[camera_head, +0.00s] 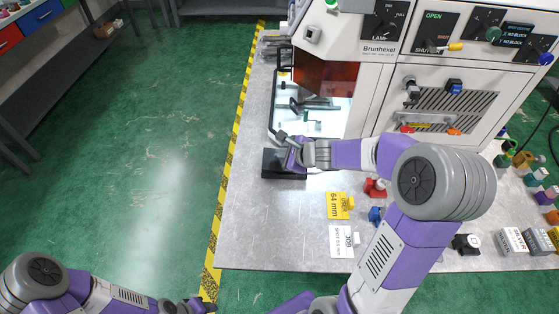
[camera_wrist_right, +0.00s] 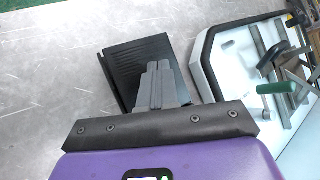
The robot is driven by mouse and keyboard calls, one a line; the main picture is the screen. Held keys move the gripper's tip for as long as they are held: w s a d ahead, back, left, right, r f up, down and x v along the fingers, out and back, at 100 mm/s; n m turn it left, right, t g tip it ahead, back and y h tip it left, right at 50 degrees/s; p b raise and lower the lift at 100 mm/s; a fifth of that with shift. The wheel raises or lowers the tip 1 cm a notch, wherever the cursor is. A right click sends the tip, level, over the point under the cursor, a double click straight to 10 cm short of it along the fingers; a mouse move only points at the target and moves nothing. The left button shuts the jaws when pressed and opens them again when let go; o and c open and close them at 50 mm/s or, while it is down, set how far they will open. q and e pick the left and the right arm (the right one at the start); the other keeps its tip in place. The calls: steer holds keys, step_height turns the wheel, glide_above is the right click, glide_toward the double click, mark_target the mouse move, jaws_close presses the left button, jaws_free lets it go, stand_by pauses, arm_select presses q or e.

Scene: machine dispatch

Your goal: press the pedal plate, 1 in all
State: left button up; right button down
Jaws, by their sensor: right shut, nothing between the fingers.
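The pedal plate (camera_head: 270,160) is a black block with a ribbed top, lying on the grey table in front of the machine. It also shows in the right wrist view (camera_wrist_right: 124,66), partly covered by my fingers. My right gripper (camera_head: 291,160) is shut and empty, with its fingertips over the plate. In the right wrist view the closed grey fingertips (camera_wrist_right: 158,68) overlap the plate's ribbed face; I cannot tell whether they touch it. My left gripper (camera_head: 198,306) is at the bottom edge, away from the table, its fingers too small and cut off to judge.
The white machine (camera_head: 372,75) stands behind, with an open bay holding a green-handled tool (camera_head: 318,106). The table's left front (camera_head: 255,225) is clear.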

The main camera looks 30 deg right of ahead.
steer(key=shift+f+b, duration=0.7)
steer(key=shift+f, duration=0.05)
stand_by(0.8)
stand_by(0.4)
steer(key=shift+r+p, duration=1)
steer(key=shift+r, duration=0.1)
steer(key=r+p, duration=0.5)
steer(key=shift+s+d+r, duration=0.1)
steer(key=shift+s+d, duration=0.05)
steer(key=shift+d, duration=0.15)
